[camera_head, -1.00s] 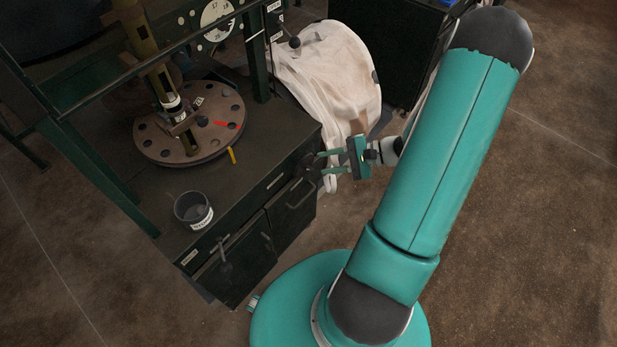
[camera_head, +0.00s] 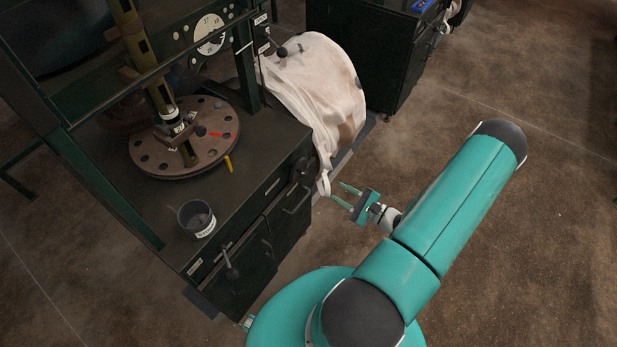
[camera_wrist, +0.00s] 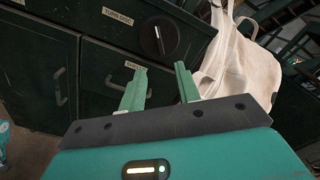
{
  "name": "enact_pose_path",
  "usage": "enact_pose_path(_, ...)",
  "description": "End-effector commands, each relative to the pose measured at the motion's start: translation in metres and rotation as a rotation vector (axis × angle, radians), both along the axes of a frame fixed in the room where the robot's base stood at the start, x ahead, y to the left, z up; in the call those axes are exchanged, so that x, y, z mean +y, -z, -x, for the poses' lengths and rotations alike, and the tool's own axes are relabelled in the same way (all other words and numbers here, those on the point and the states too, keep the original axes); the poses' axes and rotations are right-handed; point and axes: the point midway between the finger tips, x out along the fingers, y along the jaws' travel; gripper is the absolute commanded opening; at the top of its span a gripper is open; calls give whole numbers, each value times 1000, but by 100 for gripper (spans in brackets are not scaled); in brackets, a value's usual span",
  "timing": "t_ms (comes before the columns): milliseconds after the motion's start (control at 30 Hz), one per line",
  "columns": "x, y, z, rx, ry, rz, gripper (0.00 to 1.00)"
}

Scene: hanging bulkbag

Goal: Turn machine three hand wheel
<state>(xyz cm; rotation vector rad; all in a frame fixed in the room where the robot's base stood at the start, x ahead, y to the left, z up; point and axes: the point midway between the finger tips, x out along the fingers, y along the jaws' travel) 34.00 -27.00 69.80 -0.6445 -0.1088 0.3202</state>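A dark round hand wheel (camera_head: 302,169) sits on the front of the dark green machine cabinet near its right corner. In the wrist view the hand wheel (camera_wrist: 160,38) is a black disc with a short pale mark, above and beyond my fingers. I cannot read a machine number. My gripper (camera_head: 341,191) is to the right of and a little below the wheel in the head view, apart from it. In the wrist view my gripper (camera_wrist: 160,76) has its two green fingers spread with nothing between them.
A white bulk bag (camera_head: 318,95) hangs beside the cabinet, close behind my gripper. A round perforated disc (camera_head: 180,155) and a grey cup (camera_head: 196,219) are on the cabinet top. Drawer handles (camera_wrist: 60,88) stick out from the front. The floor (camera_head: 480,260) at right is clear.

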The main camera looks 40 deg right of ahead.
Motion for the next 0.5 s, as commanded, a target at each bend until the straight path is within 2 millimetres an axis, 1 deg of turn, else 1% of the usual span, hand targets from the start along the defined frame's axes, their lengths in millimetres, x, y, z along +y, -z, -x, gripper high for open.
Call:
enact_pose_path(300,21,0,-58,-1,-6,0,33)
enact_pose_path(500,35,-1,-93,-2,-5,-1,33)
